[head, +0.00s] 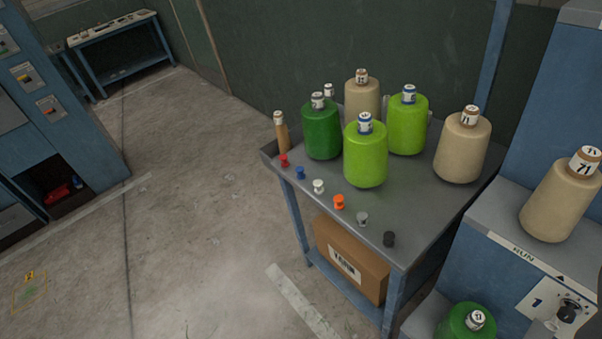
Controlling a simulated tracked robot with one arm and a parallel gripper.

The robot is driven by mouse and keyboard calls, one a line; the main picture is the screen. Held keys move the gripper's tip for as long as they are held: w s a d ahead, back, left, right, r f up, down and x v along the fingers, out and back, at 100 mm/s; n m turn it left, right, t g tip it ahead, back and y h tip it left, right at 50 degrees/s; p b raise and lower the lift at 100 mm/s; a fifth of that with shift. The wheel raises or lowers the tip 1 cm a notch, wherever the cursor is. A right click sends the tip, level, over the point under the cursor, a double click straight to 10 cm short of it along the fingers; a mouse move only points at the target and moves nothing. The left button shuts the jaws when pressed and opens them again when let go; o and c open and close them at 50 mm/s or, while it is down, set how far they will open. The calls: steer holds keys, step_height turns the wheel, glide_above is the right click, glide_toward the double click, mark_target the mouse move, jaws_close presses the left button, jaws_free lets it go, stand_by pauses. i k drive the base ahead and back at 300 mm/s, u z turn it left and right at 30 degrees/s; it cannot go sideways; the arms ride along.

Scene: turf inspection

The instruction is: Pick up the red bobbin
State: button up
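A small red bobbin (284,160) stands at the left end of the front edge of a grey metal table (295,188). It is the first in a row of small bobbins along that edge, with a blue bobbin (300,173) just to its right. A tan cone with a white top (281,133) stands close behind it. Nothing covers the red bobbin from this side. My gripper does not show in this view, so its state and its distance from the bobbin are not visible.
White (319,186), orange (339,202), grey (362,219) and black (389,239) bobbins continue the row. Large green and tan yarn cones (365,155) stand behind. A cardboard box (350,260) sits below. A blue machine (510,280) is at right. Open floor (190,220) lies left.

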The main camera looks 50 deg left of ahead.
mark_target(283, 157)
steer(key=k, duration=0.45)
steer(key=u, duration=1.85)
steer(key=i, duration=1.2)
steer(key=z, duration=0.95)
steer(key=i, duration=1)
steer(key=u, duration=0.05)
